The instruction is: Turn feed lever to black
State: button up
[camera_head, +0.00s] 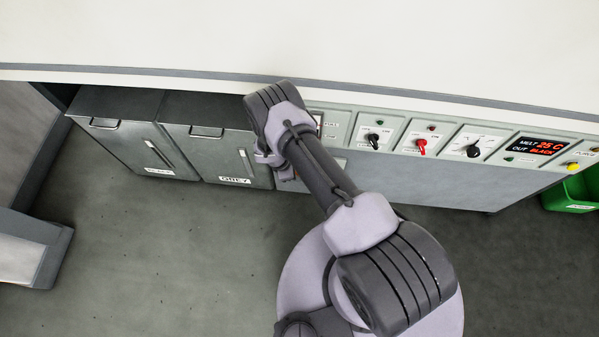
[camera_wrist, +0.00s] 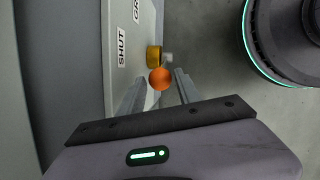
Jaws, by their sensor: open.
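The feed lever shows in the wrist view as an orange ball knob (camera_wrist: 160,79) beside a yellow hub (camera_wrist: 153,57) on a pale panel (camera_wrist: 121,85). The panel carries a "SHUT" label (camera_wrist: 122,47) and a label starting "GR", cut off by the frame edge. My gripper (camera_wrist: 162,77) is open, its two fingers on either side of the knob in the picture. I cannot tell whether either finger touches it. In the head view my arm hides the lever and most of my gripper.
Two grey bins (camera_head: 125,104) stand under the counter at left. Right of my arm are a black knob (camera_head: 374,140), a red knob (camera_head: 421,146), another dial (camera_head: 474,151) and a display (camera_head: 538,147) reading "MELT 25 C OUT BLACK". A green bin (camera_head: 572,194) stands far right. Floor is open in front.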

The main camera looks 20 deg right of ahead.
jog(key=p+v, duration=0.3)
jog(key=v, duration=0.9)
jog(key=shift+r+p, duration=0.2)
jog(key=shift+p, duration=0.2)
